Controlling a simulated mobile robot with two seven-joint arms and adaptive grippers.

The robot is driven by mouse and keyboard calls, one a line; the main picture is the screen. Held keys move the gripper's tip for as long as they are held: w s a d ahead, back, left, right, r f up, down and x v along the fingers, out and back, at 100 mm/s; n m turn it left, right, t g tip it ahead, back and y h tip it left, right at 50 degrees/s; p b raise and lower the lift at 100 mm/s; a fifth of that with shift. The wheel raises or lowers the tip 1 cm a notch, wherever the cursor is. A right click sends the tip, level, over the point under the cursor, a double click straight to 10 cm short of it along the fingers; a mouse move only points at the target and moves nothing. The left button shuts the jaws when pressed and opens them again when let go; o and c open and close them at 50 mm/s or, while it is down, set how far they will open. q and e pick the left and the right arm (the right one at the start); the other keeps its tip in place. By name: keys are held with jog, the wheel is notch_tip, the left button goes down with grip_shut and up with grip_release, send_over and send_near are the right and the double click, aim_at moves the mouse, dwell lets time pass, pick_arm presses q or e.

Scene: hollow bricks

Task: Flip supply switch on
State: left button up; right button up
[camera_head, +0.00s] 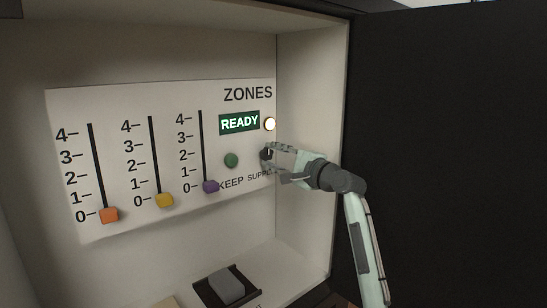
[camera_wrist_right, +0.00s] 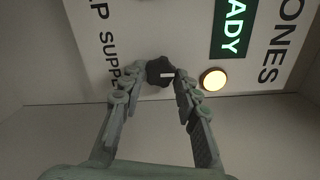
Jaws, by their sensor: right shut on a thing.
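The supply switch is a dark round knob with a white mark, set on the white panel above the word SUPPLY. It shows in the head view (camera_head: 266,154) and in the right wrist view (camera_wrist_right: 160,72). My right gripper (camera_head: 270,162) reaches in from the right, and its two fingers are closed around the knob, also in the right wrist view (camera_wrist_right: 153,86). The lamp (camera_head: 270,124) beside the sign is lit pale yellow. The READY sign (camera_head: 239,122) glows green. My left gripper is not in view.
Three sliders, orange (camera_head: 109,215), yellow (camera_head: 165,201) and purple (camera_head: 210,187), sit at 0. A green button (camera_head: 231,160) is left of the knob. A grey block (camera_head: 227,286) sits in a dark tray below. The cabinet's side wall (camera_head: 312,120) is close to my right gripper.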

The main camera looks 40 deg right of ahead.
jog(key=o, duration=1.2)
jog(key=shift+c, duration=0.2)
jog(key=s+d, duration=0.1)
jog(key=s, duration=1.1)
